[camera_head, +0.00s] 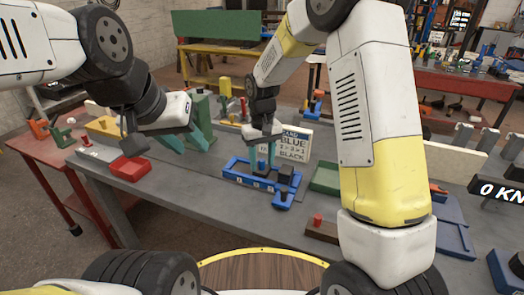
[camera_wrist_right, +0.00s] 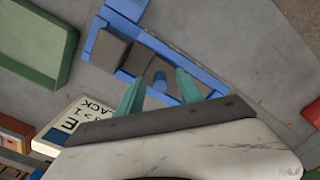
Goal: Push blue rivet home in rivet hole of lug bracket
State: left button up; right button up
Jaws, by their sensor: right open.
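The fingers are apart, with visible space around the rivet. In the head view my right gripper (camera_head: 263,157) points down over the same blue fixture (camera_head: 240,181), and its fingers partly hide the rivet. I cannot clearly make out the lug bracket or its hole, nor how deep the rivet sits. My left gripper (camera_head: 187,143) is open and empty, further left above the bench.
A sign (camera_head: 295,144) stands behind the fixture. A green tray (camera_head: 325,180) is to its right. A red-topped brown block (camera_head: 319,227) is near the front edge. Bare grey bench lies left of the fixture.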

aim_at(262, 160)
jog(key=shift+r, duration=3.95)
jog(key=s+d+r+m+t+y, duration=0.2)
jog(key=s+d+r+t, duration=0.1)
jog(key=s+d+r, duration=0.7)
jog(key=s+d+r+m+t, duration=0.1)
jog(key=s+d, duration=0.1)
jog(key=s, duration=0.4)
jog(key=s+d+r+m+t, duration=0.1)
jog(key=s+d+t, duration=0.1)
jog(key=s, duration=0.4)
jog(key=shift+r, duration=0.4)
